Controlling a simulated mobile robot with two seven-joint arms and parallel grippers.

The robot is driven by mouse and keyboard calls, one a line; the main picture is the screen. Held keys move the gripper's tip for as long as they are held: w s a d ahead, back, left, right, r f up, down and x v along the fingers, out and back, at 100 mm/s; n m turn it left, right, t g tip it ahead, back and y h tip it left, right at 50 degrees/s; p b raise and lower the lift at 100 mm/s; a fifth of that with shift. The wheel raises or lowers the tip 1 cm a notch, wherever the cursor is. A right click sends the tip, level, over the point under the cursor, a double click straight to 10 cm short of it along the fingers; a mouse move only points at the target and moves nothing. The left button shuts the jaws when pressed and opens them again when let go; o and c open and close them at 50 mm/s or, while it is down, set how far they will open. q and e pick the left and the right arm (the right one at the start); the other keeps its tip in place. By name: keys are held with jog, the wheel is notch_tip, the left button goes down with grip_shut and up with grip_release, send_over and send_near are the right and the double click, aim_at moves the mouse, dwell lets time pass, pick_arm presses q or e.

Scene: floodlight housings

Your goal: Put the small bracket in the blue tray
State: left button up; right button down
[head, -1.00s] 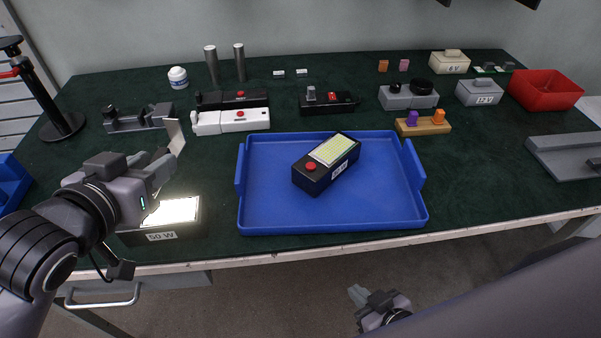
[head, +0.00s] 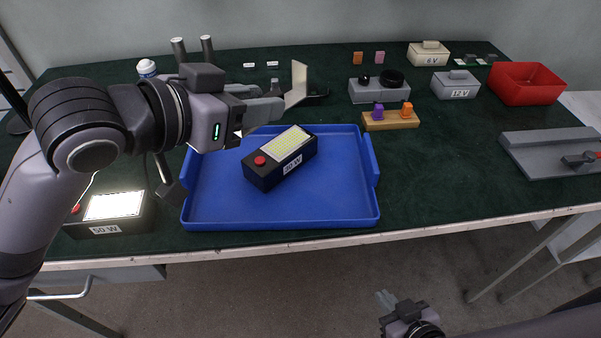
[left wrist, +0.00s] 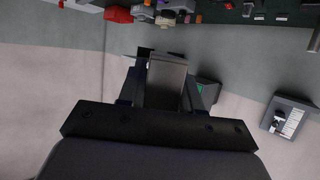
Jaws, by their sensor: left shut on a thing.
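The small bracket (head: 297,83), a pale grey bent plate, is held in the fingertips of my left gripper (head: 272,106). It is up in the air and appears over the back edge of the blue tray (head: 335,205). In the left wrist view the bracket (left wrist: 167,75) shows as a grey plate between the fingers. The tray lies on the bench and holds a black floodlight housing (head: 280,158) with a yellow panel and red button. My right gripper (head: 384,299) is low in front of the bench, away from everything; its opening is unclear.
A lit 50 W housing (head: 112,207) stands left of the tray. A wooden block with purple and orange pieces (head: 390,121) stands behind its right side. A red bin (head: 527,85) and a grey fixture (head: 555,155) are at right. The tray's right part is empty.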

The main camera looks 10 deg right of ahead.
aim_at(270, 210)
pick_arm(q)
jog(key=shift+d+f, duration=0.15)
jog(key=shift+f, duration=0.05)
notch_tip(270, 210, down, 19)
jog(key=b, duration=0.3)
jog(key=shift+r, duration=0.15)
jog(key=shift+f, duration=0.4)
jog(key=shift+f, duration=0.1)
